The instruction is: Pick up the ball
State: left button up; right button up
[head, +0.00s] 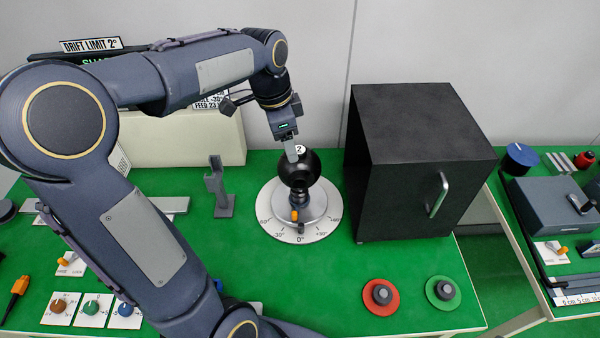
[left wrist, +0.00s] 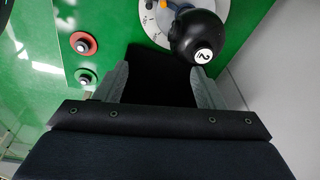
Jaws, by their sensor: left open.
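The ball (head: 299,170) is glossy black with a white "2" spot. It rests on a small post above a round white dial plate (head: 268,217) marked in degrees. My left gripper (head: 291,150) reaches down at the ball's upper left in the head view, its finger overlapping the ball's edge. In the left wrist view my left gripper (left wrist: 160,68) is open, with nothing held. There the ball (left wrist: 197,37) sits just beyond the right fingertip, not between the fingers. Whether that finger touches it, I cannot tell. My right gripper is not in view.
A black cabinet (head: 420,130) with a silver handle stands close right of the dial. A grey upright bracket (head: 218,188) stands to its left. A red button (head: 381,296) and a green button (head: 443,292) are at the front. Green table (head: 310,275) is clear before the dial.

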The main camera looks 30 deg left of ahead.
aim_at(300, 149)
pick_arm(q)
jog(key=w+a+f+m, duration=0.1)
jog(key=w, duration=0.2)
jog(key=w+f+m+g, duration=0.1)
jog(key=w+m, duration=0.1)
jog(key=w, duration=0.1)
jog(key=w+a+f+m+y, duration=0.1)
jog(key=w+f, duration=0.1)
jog(key=w, duration=0.1)
jog(key=shift+a+m+g, duration=0.3)
jog(key=shift+g, duration=0.1)
jog(key=shift+f, duration=0.4)
jog(key=shift+f+b, duration=0.9)
jog(key=shift+f, duration=0.05)
jog(key=f+b, duration=0.2)
jog(key=w+f+b, duration=0.1)
jog(key=f+b, duration=0.1)
jog(key=f, duration=0.1)
jog(key=shift+f+b, duration=0.25)
jog(key=shift+b, duration=0.15)
jog(key=shift+r, duration=0.15)
jog(key=shift+c, duration=0.3)
grip_shut()
